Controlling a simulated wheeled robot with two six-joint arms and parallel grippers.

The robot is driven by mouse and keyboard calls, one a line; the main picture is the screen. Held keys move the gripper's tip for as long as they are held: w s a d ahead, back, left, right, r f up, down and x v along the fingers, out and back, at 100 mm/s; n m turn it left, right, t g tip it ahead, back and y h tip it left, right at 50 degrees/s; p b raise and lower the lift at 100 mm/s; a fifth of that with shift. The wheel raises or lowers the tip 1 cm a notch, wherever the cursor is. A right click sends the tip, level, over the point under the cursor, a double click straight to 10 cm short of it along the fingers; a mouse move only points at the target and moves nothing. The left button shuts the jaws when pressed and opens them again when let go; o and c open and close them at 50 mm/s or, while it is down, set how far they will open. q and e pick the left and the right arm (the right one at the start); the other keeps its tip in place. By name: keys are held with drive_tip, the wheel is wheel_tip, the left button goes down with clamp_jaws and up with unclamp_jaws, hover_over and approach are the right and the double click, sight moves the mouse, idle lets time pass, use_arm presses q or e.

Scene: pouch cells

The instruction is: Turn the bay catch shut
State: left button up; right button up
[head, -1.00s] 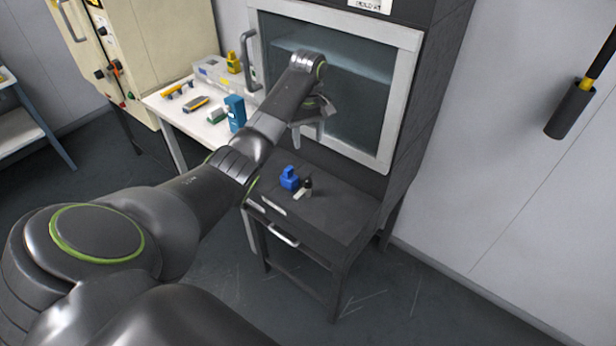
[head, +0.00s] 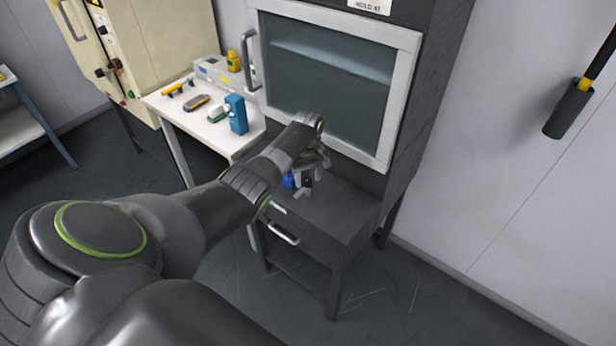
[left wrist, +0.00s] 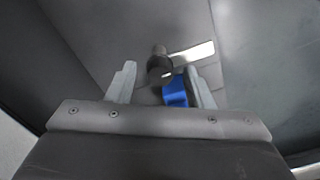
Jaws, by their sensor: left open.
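The bay catch seems to be the dark round knob (left wrist: 159,68) with a pale flat bar (left wrist: 194,54) beside it, on the dark ledge (head: 335,212) below the glazed door. In the left wrist view, the knob shows between the fingertips of my left gripper (left wrist: 161,70), which is open. I cannot tell whether the fingers touch it. A blue block (left wrist: 176,92) lies close to the right finger, and part of it shows in the head view (head: 288,181). My left gripper (head: 305,182) hides most of the catch in the head view. My right gripper is not in view.
The glazed cabinet door (head: 405,100) with its grey handle (head: 247,60) rises behind the ledge. A drawer handle (head: 283,234) is on the front below. A white side table (head: 180,118) at left holds a blue box (head: 236,113) and tools. The floor at right is clear.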

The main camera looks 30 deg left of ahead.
use_arm(q)
drive_tip(key=c, duration=1)
drive_tip(key=shift+m, duration=0.3)
drive_tip(key=m+p, duration=0.1)
drive_tip(key=m, duration=0.2)
drive_tip(key=m+p, duration=0.1)
drive_tip(key=m, duration=0.8)
drive_tip(key=shift+m, duration=2.7)
